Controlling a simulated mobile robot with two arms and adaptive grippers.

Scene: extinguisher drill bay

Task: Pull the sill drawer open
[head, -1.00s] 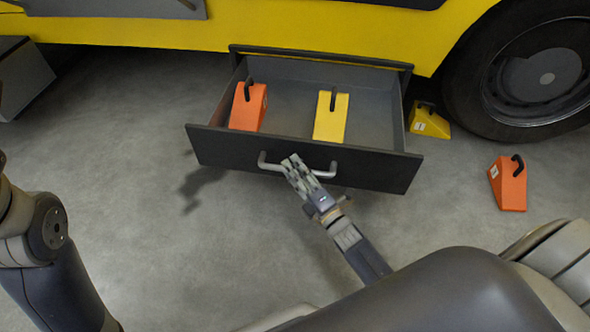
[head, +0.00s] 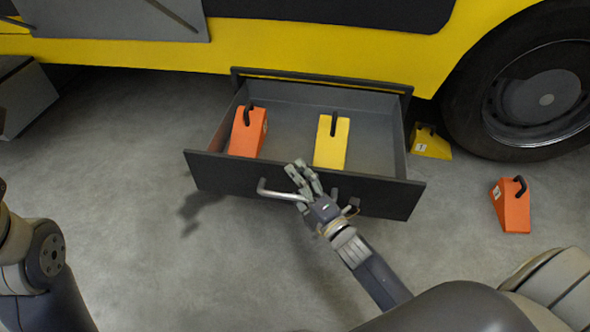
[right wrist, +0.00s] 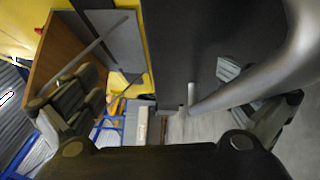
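The dark grey sill drawer (head: 225,174) stands pulled out from under the yellow vehicle, its inside showing in the head view. Its pale bar handle (head: 275,193) runs along the front. My right gripper (head: 306,180) is at the right half of the handle with its fingers spread, covering part of the bar. In the right wrist view the handle (right wrist: 245,85) lies between the parted fingers, beside the dark drawer front (right wrist: 205,50). I cannot tell whether a finger touches it. My left gripper is out of view.
An orange chock (head: 248,132) and a yellow chock (head: 331,142) are in the drawer. Another yellow chock (head: 430,142) sits by the wheel (head: 540,90), and an orange one (head: 511,206) stands on the floor at right. The floor (head: 150,240) left of the drawer is clear.

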